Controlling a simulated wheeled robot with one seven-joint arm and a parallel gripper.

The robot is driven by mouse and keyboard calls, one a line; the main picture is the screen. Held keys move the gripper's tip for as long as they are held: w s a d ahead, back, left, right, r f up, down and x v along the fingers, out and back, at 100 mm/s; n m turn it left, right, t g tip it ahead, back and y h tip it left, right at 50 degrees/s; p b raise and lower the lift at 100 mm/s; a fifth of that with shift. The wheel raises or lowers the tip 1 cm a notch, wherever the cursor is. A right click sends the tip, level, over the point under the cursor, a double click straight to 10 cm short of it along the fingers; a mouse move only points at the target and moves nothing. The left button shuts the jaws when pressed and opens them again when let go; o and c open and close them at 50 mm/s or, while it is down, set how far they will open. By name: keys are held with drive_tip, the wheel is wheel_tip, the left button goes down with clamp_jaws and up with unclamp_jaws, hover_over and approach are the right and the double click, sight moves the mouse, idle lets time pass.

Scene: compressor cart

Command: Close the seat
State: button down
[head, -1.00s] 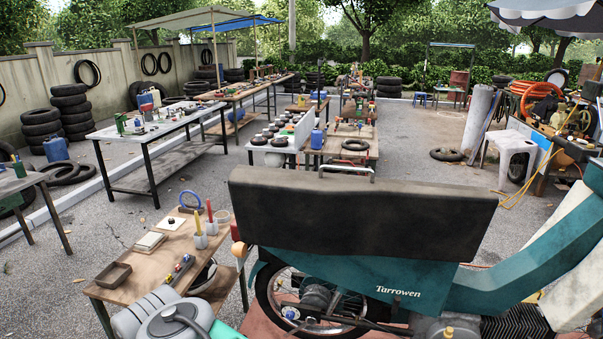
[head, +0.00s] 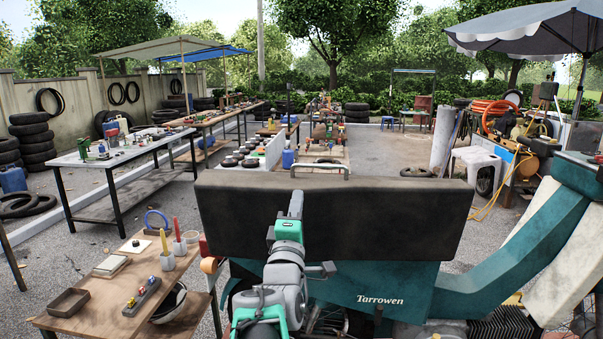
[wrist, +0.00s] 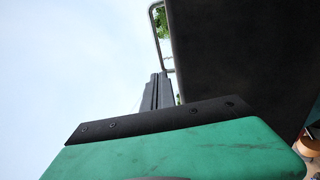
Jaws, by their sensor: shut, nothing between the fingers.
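The dark brown seat (head: 400,215) of the teal scooter (head: 345,285) stands tipped up, its broad face toward me. My gripper (head: 297,200) is raised in front of that face, a little left of its right half, with its tip near the seat's top edge. In the wrist view my gripper's dark fingers (wrist: 158,92) are together and empty, pointing up. The seat (wrist: 250,55) fills the upper right there, beside the fingers. I cannot tell whether they touch it. The metal rail (head: 320,165) shows past the seat's top edge.
A low wooden table (head: 105,305) with a tray, cups and small parts stands close at the left. The scooter's teal front body (head: 510,255) rises at the right. Open paved ground lies beyond the seat. Longer work tables (head: 125,160) stand behind at left.

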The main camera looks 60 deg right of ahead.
sight(301, 175)
drive_tip(key=p+x, duration=0.3)
drive_tip(key=x, duration=0.6)
drive_tip(key=shift+w+d+r, duration=0.1)
drive_tip(key=shift+w+d, duration=0.05)
drive_tip(key=shift+d, duration=0.05)
